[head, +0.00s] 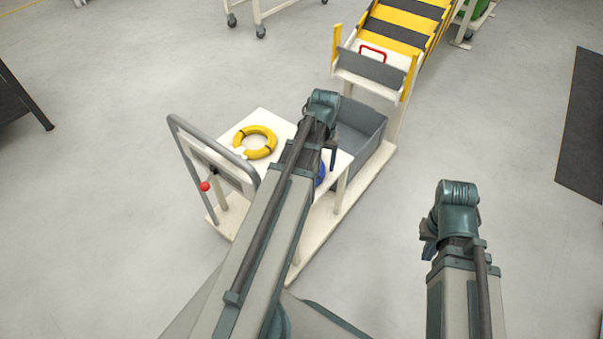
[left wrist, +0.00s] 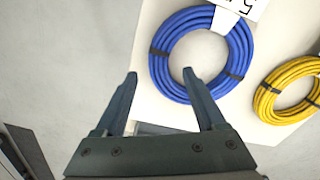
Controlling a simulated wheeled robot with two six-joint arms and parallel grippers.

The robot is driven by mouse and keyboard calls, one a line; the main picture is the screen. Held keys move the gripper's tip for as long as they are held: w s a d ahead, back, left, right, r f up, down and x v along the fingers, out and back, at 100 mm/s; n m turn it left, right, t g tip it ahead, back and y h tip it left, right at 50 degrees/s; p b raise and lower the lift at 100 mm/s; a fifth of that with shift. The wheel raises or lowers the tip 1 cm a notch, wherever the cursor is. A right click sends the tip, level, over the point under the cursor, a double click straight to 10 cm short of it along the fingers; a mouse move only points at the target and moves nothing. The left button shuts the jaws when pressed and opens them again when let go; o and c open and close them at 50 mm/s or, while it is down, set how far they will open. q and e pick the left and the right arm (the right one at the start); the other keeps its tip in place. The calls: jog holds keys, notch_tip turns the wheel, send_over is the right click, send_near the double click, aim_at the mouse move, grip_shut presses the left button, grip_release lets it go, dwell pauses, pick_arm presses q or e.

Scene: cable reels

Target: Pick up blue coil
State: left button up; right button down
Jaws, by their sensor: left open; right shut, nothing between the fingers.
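The blue coil (left wrist: 160,66) lies flat on the white top of a cart (head: 275,119). It has black ties and a white tag with a number. In the head view only a sliver of the blue coil (head: 320,174) shows past my left arm. My left gripper (left wrist: 160,74) is open and empty over the coil's edge. In the left wrist view one fingertip is outside the ring and the other overlaps its inner edge. Its height above the coil is hard to tell. My right gripper (head: 428,246) is shut and empty, off to the right over the floor.
A yellow coil (head: 264,153) lies on the same cart top, and shows beside the blue one in the left wrist view (left wrist: 267,101). A grey bin (head: 371,123) sits at the cart's far end. A grey handle rail (head: 186,166) rises at its left. A yellow-black conveyor (head: 402,28) stands behind.

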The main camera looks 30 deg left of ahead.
aim_at(321, 170)
pick_arm(q)
notch_tip(321, 170, down, 4)
jog(key=b, duration=0.2)
jog(key=shift+d+r+b, duration=0.1)
jog(key=shift+r+b, duration=0.1)
jog(key=shift+b, duration=0.1)
jog(key=shift+r, duration=0.1)
grip_shut()
dwell(1.0)
